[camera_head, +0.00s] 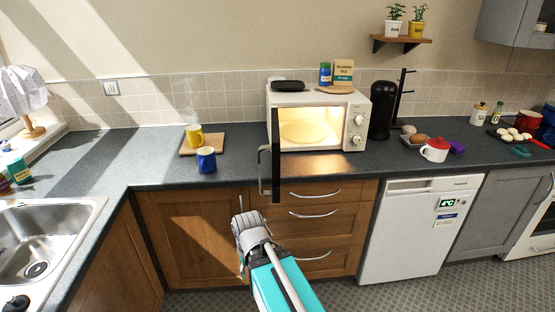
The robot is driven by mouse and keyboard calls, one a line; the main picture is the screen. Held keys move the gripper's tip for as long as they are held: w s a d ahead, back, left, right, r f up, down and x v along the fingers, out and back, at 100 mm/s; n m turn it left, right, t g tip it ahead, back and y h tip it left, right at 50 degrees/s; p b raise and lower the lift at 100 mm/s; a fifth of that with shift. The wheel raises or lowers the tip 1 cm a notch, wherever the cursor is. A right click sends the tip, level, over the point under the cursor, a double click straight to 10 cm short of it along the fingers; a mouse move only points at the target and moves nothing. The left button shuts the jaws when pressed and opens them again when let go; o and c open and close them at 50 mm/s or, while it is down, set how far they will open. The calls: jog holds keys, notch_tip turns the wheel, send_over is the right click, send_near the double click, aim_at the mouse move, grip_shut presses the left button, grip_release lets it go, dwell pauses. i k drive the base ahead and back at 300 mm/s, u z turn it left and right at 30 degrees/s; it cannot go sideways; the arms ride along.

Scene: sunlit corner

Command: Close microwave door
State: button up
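The white microwave (361,108) stands on the dark counter against the tiled wall. Its inside is lit and a round turntable (303,132) shows in it, with nothing seen on it. Its door (276,160) is open, hinged at the left and swung out toward me, so it shows nearly edge-on. The door's handle (263,172) is on the door's left side and reaches past the counter's front edge. My gripper (246,222) is in front of the wooden cabinets, below and left of the handle and apart from it. Its fingers are too unclear to tell open from shut.
A yellow mug (194,135) on a wooden board and a blue mug (206,160) stand left of the door. A black cylinder-shaped appliance (381,110) stands right of the microwave. A sink (45,240) is at the left. Counter left of the blue mug is clear.

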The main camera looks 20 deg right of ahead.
aim_at(275, 147)
jog(key=k, duration=1.2)
jog(key=u, duration=0.65)
jog(key=i, duration=2.15)
